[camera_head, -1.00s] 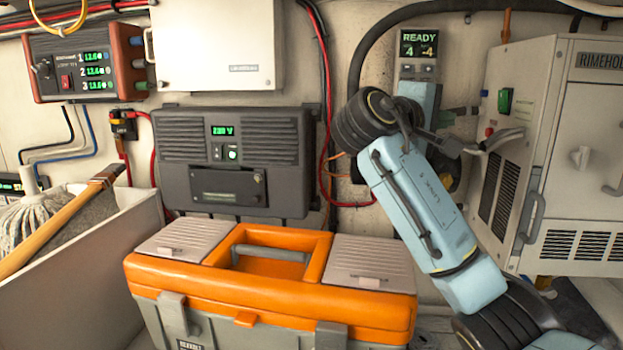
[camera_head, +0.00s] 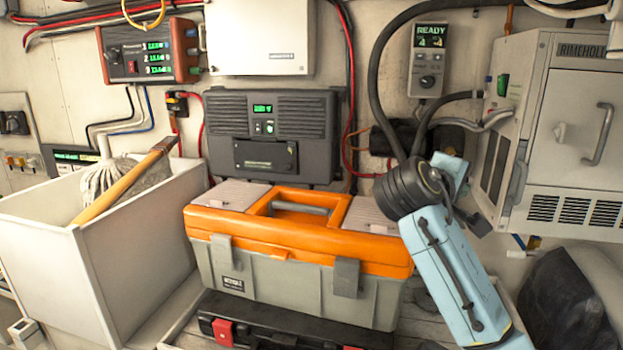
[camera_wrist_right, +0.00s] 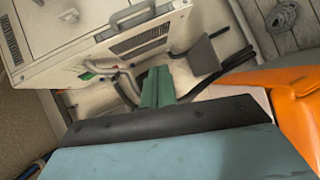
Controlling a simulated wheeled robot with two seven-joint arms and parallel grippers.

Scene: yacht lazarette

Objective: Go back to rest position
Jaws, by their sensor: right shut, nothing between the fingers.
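My right arm comes in from the lower right of the head view. Its light blue forearm stands beside the right end of the orange and grey toolbox (camera_head: 290,262) and hides part of it. My right gripper (camera_head: 472,215) is partly hidden behind the dark wrist joint, below the READY panel (camera_head: 429,60) and apart from it. In the right wrist view the right gripper's fingers (camera_wrist_right: 157,88) are together with nothing between them. My left gripper is not in view.
A white bin (camera_head: 85,262) with a mop (camera_head: 102,180) stands at the left. A white cabinet (camera_head: 565,130) is at the right. A grey wall unit (camera_head: 270,135) is behind the toolbox. A dark bag (camera_head: 565,300) is at lower right.

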